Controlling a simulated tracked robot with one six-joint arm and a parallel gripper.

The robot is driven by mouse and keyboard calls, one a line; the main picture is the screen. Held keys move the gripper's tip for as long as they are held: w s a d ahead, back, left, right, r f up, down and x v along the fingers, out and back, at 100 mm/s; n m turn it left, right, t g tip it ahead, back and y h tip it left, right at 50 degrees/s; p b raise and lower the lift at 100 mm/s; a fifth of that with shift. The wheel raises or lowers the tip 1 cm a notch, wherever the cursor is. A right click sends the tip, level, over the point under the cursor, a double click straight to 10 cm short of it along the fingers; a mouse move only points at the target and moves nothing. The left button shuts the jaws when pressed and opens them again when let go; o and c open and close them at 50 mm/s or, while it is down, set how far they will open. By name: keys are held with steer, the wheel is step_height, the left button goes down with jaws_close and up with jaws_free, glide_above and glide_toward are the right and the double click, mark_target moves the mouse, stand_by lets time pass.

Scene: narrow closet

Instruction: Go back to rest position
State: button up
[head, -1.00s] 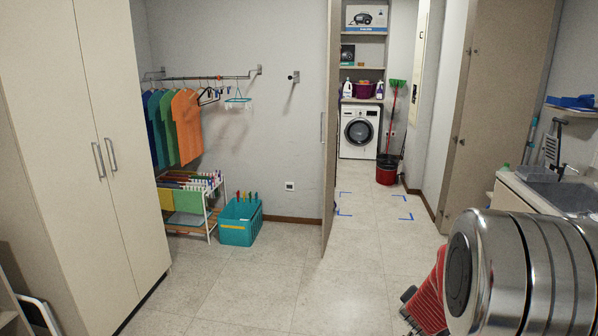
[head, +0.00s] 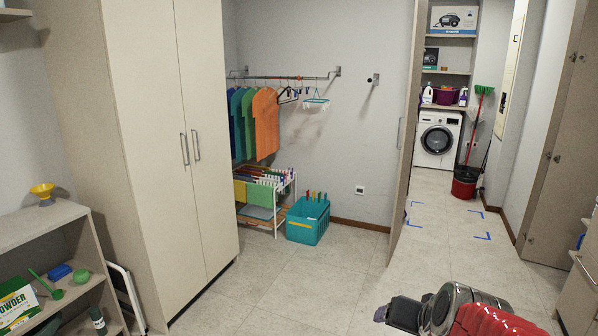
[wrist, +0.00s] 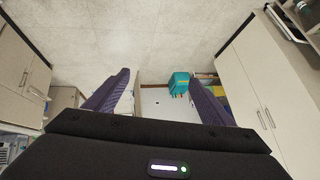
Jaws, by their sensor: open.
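My gripper (head: 381,314) shows at the lower right of the head view, at the end of my silver and red arm, over the open floor. In the wrist view my gripper (wrist: 160,74) has its two purple fingers spread apart with nothing between them. No object touches the fingers.
Tall cabinet (head: 150,140) and low shelf (head: 40,228) stand at left. Clothes rail (head: 285,77), drying rack (head: 265,200) and teal basket (head: 308,220) line the back wall. Beyond the open door (head: 405,130) are a washing machine (head: 437,138) and red bucket (head: 465,182). The middle floor is clear.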

steer(key=s+a+r+n+g, duration=0.1)
steer(key=s+a+n, duration=0.1)
steer(key=s, duration=0.5)
steer(key=s+a+r+n+g, duration=0.1)
steer(key=s+a+n, duration=0.1)
steer(key=s, duration=0.5)
steer(key=shift+s+a, duration=0.4)
steer(key=shift+a, duration=0.4)
